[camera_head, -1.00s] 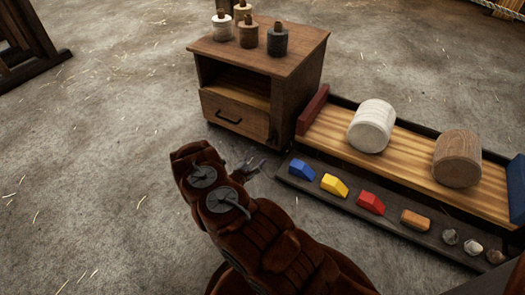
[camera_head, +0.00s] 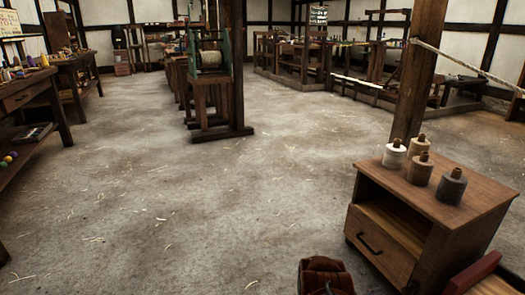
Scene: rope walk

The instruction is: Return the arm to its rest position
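A dark reddish-brown part of my arm (camera_head: 326,276) shows at the bottom edge, right of centre. My gripper's fingers are not visible; they lie below the picture edge or behind the arm. The arm is on the near left side of the small wooden cabinet, with bare floor between them in the picture.
The wooden cabinet (camera_head: 383,240) with a drawer stands at lower right, several thread spools on top. A red block end (camera_head: 472,272) shows beside it. A wooden post (camera_head: 415,90) rises behind. Workbenches (camera_head: 70,75) stand at left. The middle floor is clear.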

